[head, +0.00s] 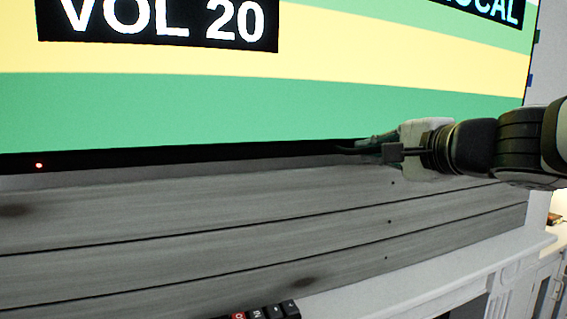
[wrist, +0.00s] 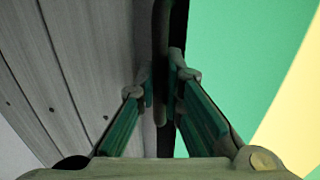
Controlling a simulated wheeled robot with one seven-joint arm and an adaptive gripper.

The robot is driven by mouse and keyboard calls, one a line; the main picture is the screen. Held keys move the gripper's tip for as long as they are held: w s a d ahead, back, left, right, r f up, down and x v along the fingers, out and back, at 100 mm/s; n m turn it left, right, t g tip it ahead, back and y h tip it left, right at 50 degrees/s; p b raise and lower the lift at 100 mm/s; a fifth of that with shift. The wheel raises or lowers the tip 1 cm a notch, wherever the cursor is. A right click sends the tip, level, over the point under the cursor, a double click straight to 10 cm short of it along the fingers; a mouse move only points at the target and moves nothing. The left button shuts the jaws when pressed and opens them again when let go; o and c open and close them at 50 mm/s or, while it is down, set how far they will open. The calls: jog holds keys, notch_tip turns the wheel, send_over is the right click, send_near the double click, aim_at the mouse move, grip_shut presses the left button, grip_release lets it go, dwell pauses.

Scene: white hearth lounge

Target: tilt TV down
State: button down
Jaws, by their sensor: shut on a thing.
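The TV (head: 230,110) fills the upper part of the head view, its lit screen showing green and yellow bands with "VOL 20". Its black bottom edge (head: 200,154) runs across the view, with a red light at the left. My gripper (head: 358,148) is at the right part of that bottom edge, reaching in from the right. In the wrist view the gripper (wrist: 163,88) has its two fingers on either side of the dark TV edge (wrist: 178,30), shut on it. The screen face (wrist: 235,60) lies to the right there. The TV's mount is hidden.
A grey plank wall panel (head: 220,215) lies behind and below the TV, close to my gripper. A white mantel (head: 440,275) runs below it. A dark object with keys (head: 262,312) shows at the bottom edge. A lit area with small items is at far right.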

jog(key=shift+w+f+b, duration=0.1)
jog(key=shift+w+b, duration=0.2)
jog(key=shift+b, duration=0.05)
jog(key=c, duration=2)
grip_release()
jog(key=shift+s, duration=0.1)
jog(key=shift+o, duration=0.2)
jog(key=v, duration=1.2)
jog(key=shift+f, duration=0.1)
